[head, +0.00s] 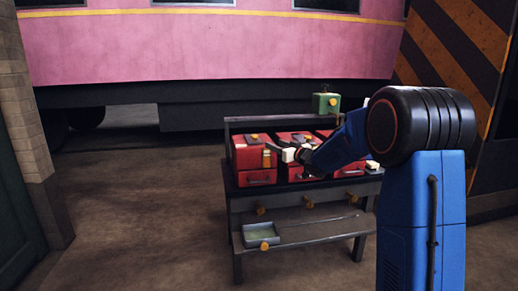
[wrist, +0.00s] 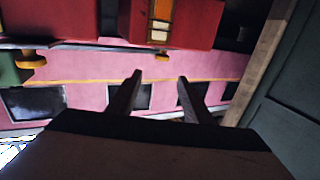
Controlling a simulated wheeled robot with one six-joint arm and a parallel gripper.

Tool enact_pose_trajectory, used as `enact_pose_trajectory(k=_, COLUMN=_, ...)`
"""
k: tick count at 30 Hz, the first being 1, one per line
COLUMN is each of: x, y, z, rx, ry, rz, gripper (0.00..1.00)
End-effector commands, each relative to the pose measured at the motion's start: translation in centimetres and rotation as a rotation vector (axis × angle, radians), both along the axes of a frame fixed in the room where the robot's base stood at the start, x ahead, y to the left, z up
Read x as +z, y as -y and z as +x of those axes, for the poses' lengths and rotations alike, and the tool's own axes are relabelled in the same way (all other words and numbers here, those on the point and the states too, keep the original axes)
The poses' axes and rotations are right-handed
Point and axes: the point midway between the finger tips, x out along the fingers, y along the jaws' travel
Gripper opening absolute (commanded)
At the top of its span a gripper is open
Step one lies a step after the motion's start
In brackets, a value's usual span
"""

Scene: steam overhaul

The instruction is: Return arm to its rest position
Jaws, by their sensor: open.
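My gripper (wrist: 160,75) shows in the wrist view with its two dark fingers apart and nothing between them. In the head view my blue arm bends at a large black joint and reaches left to the front of the red boxes. The small end of the arm there partly covers the boxes, and its fingers are hard to make out. I cannot tell whether the gripper touches a box.
Red boxes (head: 253,158) stand in a row on a dark workbench (head: 240,203) with yellow knobs. A green box (head: 326,103) sits on its upper shelf. A pink carriage (head: 200,45) stands behind. Floor is clear at left.

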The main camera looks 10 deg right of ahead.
Motion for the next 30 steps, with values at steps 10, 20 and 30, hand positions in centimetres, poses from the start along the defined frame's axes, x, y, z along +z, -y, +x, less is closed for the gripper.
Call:
enact_pose_trajectory(k=10, x=2.6, y=2.4, z=-7.1, rx=-0.206, ry=-0.112, rz=-0.074, gripper=0.46)
enact_pose_trajectory(k=20, x=1.9, y=4.7, z=-17.9, rx=-0.388, ry=-0.307, rz=-0.135, gripper=0.46)
enact_pose_trajectory(k=30, x=-1.6, y=5.3, z=-31.4, rx=-0.483, ry=-0.556, rz=-0.175, gripper=0.46)
